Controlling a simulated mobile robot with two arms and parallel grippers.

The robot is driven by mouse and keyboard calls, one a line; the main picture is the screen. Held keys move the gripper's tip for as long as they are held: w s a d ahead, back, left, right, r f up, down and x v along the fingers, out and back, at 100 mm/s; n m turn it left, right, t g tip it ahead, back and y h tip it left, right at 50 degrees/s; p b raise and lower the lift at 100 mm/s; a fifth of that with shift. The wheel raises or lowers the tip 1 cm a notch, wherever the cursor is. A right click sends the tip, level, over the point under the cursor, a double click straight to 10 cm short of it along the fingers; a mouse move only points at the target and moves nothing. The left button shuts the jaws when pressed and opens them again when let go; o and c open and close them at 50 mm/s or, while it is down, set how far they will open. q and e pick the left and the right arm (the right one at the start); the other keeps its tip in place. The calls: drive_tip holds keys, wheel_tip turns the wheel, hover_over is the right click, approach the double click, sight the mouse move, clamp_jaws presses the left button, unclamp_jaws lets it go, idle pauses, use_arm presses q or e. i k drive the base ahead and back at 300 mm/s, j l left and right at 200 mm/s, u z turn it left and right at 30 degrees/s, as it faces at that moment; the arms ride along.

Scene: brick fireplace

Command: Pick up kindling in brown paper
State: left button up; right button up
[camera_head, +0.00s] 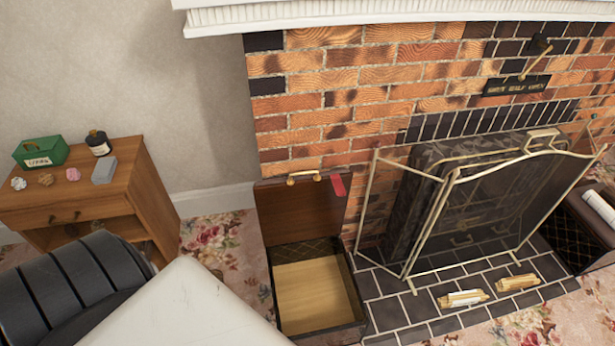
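Two small bundles of pale sticks lie on the dark tiled hearth (400,310) in front of the fire screen. The right bundle (518,282) has a tan band that looks like brown paper. The left bundle (462,298) has a whiter wrap. Both are small in the view, so the wrapping is hard to make out. Neither of my grippers shows; only parts of my own arm, white and black, fill the lower left.
An open wooden box (312,290) with its lid up stands left of the hearth. A brass-framed fire screen (480,190) stands before the fireplace. A wooden cabinet (75,190) on the left holds a green box (40,152), a dark jar (98,143) and small items. Another dark box (578,225) is at right.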

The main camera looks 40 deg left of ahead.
sight(527, 279)
drive_tip(key=i+l+u, duration=0.15)
drive_tip(key=u, duration=0.2)
drive_tip(key=i+l+u, duration=0.15)
drive_tip(key=u, duration=0.2)
drive_tip(key=i+l+u, duration=0.1)
drive_tip(key=l+u, duration=0.25)
